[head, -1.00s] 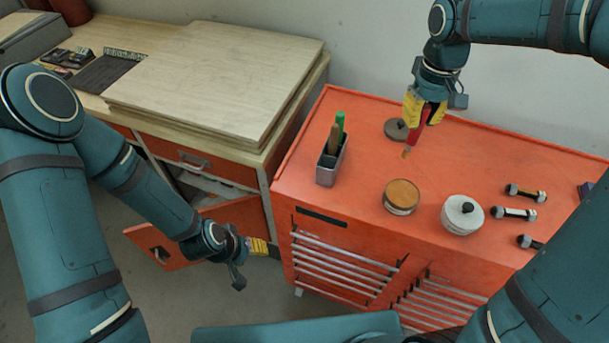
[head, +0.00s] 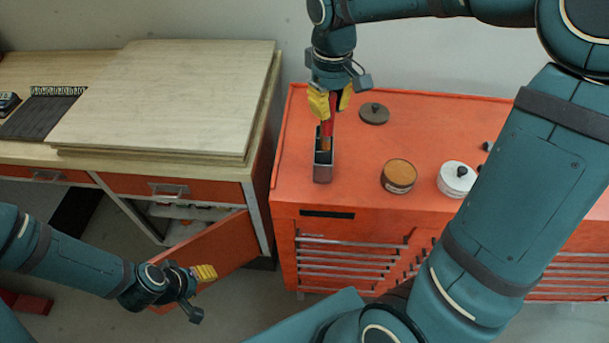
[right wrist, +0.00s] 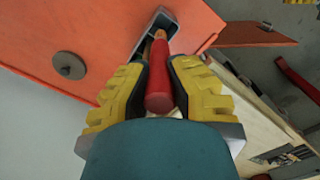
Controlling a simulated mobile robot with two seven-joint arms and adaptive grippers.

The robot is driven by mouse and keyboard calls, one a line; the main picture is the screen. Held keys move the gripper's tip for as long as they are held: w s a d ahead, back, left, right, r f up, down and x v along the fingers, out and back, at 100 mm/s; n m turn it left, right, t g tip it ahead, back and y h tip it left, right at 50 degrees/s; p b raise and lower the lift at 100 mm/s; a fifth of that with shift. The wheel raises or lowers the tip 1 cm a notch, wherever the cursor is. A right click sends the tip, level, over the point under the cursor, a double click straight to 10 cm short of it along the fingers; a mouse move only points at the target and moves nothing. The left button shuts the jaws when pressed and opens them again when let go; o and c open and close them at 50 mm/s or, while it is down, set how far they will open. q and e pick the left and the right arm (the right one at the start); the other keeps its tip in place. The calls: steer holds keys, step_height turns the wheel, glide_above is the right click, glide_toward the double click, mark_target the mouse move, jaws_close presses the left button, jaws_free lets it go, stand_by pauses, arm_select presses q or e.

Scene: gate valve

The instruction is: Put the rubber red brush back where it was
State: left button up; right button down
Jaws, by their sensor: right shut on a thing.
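The red brush (head: 327,130) is held upright by my right gripper (head: 329,103), with its tip pointing down at the grey metal holder (head: 323,173) on the red tool cabinet. In the right wrist view the red handle (right wrist: 159,90) sits between the yellow fingers (right wrist: 160,85), and the brush end lies over or inside the open holder (right wrist: 153,30); I cannot tell how deep. The other brushes in the holder are mostly hidden behind the held one. My left gripper (head: 206,273) is low by the open cabinet door, and its finger opening is unclear.
On the red cabinet (head: 370,150) are an open tin with a brown top (head: 398,176), a white lidded jar (head: 456,179) and a dark round lid (head: 374,113). A wooden workbench with stacked boards (head: 165,95) stands left. An orange door (head: 215,250) hangs open below it.

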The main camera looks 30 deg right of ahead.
mark_target(325, 140)
steer(key=shift+a, duration=0.2)
steer(key=shift+f, duration=0.35)
step_height(325, 140, down, 9)
steer(key=shift+r+b, duration=0.2)
steer(key=shift+b, duration=0.35)
steer(key=shift+w+f, duration=0.1)
steer(key=shift+f, duration=0.3)
steer(key=shift+f, duration=0.1)
steer(key=c, duration=1.1)
jaws_free()
steer(key=shift+o, duration=0.2)
